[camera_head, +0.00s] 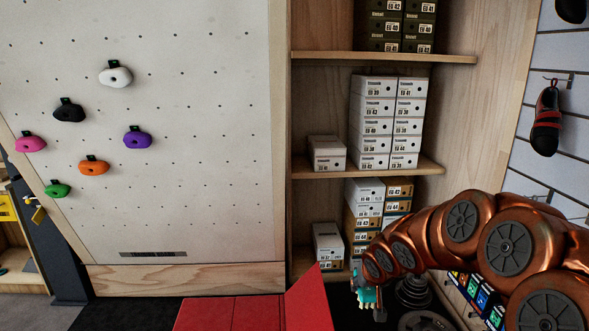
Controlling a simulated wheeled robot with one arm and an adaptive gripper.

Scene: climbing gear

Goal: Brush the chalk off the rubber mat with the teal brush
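My copper-coloured arm comes in from the right, and my gripper (372,302) hangs low beyond it, near the bottom edge of the picture. A small teal thing (366,296) shows at the gripper. It may be the teal brush, but it is too small and partly hidden to tell, and I cannot tell whether the fingers are closed on it. A dark, flat surface (130,314) lies on the floor at the bottom. I cannot tell whether this is the rubber mat. No chalk can be made out.
A red folding pad (235,313) with a raised flap lies just left of my gripper. A pale climbing wall (190,190) with coloured holds stands behind at left. Wooden shelves (440,165) with shoe boxes stand behind. Hanging shoes (546,120) and small coloured packets (482,298) are at right.

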